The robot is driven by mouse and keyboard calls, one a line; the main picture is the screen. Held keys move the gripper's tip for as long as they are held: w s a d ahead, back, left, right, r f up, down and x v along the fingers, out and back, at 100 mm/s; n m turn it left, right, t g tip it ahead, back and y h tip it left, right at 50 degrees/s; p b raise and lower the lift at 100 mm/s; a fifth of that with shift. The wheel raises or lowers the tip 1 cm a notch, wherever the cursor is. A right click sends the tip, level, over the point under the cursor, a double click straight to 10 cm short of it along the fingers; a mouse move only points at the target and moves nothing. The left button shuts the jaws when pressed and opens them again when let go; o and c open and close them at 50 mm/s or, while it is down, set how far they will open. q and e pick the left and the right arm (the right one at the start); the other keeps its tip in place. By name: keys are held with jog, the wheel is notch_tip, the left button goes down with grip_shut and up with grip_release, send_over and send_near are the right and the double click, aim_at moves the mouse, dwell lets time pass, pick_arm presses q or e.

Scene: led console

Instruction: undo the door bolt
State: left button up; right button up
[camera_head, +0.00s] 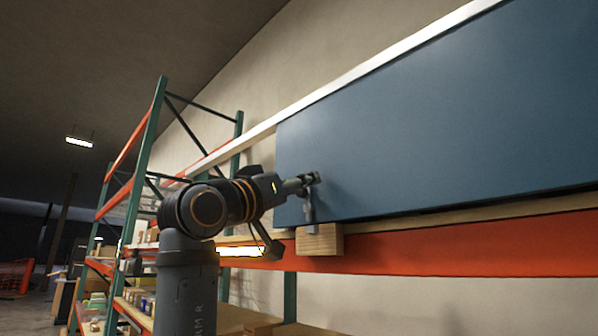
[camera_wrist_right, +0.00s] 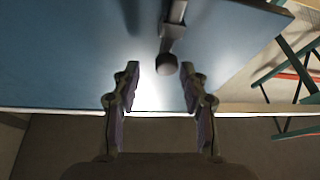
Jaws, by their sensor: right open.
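The blue door panel (camera_head: 430,110) fills the upper right of the head view and the top of the wrist view (camera_wrist_right: 70,60). A grey metal bolt (camera_head: 309,206) is at its lower left corner, above a wooden block (camera_head: 319,240). In the wrist view the bolt's bar (camera_wrist_right: 174,28) ends in a dark round knob (camera_wrist_right: 167,64). My right gripper (camera_head: 304,183) is at the bolt; in the wrist view its open fingers (camera_wrist_right: 160,80) lie on either side, with the knob around fingertip level. Contact cannot be told. My left gripper is not in view.
An orange beam (camera_head: 450,245) runs below the door, under a pale wooden ledge. A green and orange shelf rack (camera_head: 150,130) with boxes stands to the left. A lit lamp (camera_head: 240,251) shows behind my right arm. A white rail (camera_head: 370,65) runs along the door's top.

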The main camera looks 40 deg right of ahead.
jog(key=r, duration=0.5)
jog(key=s+r, duration=0.1)
jog(key=r, duration=0.2)
jog(key=shift+d+r, duration=0.1)
jog(key=shift+r, duration=0.35)
jog(key=shift+w, duration=0.3)
jog(key=shift+s, duration=0.15)
